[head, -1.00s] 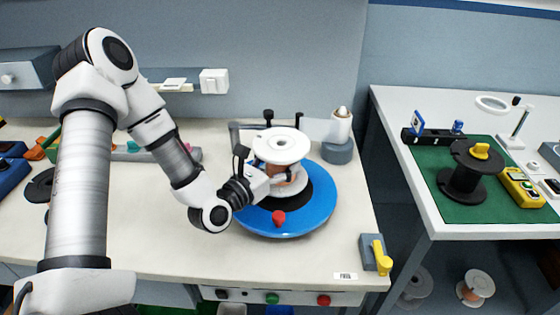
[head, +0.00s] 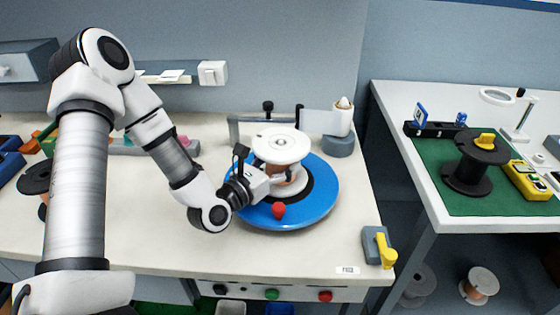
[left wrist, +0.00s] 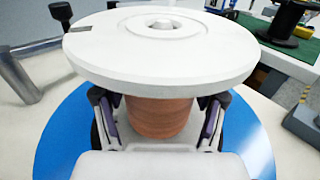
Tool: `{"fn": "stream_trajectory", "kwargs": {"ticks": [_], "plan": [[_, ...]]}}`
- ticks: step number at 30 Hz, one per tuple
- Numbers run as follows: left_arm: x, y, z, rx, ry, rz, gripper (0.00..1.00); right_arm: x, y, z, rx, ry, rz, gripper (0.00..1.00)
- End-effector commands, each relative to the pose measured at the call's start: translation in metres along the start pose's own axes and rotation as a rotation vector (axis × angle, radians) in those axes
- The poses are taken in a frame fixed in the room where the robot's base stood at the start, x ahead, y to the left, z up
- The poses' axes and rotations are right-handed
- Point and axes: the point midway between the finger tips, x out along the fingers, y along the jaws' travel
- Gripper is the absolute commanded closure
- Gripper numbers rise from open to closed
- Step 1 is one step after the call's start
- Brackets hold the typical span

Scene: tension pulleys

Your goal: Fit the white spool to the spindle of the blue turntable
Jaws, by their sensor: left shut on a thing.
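The white spool (head: 281,145) stands upright over the middle of the blue turntable (head: 322,205), with copper-coloured winding between its flanges. My left gripper (head: 266,181) reaches it from the left and is shut on its wound core. In the left wrist view the white spool (left wrist: 160,50) fills the upper middle, and my left gripper's fingers (left wrist: 160,118) sit on both sides of the winding. A spindle tip seems to show in the hub hole. The lower flange looks close to the turntable's black centre; I cannot tell whether it rests there. My right gripper is not in view.
A red knob (head: 278,210) stands on the turntable's front rim. Behind are a grey bracket (head: 234,132) and a white cone on a grey base (head: 338,146). A yellow-handled switch (head: 378,247) sits at the front right. A black spool (head: 470,165) stands on the right-hand bench's green mat.

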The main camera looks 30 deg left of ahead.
Motion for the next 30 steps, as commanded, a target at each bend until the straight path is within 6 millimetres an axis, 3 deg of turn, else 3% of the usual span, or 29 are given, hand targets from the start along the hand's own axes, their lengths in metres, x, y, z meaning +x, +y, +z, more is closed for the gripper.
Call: {"fn": "stream_trajectory", "kwargs": {"ticks": [30], "plan": [[0.0002,0.0002,-0.0053,0.0,-0.002,0.0,0.99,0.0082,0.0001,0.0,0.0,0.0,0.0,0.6]]}}
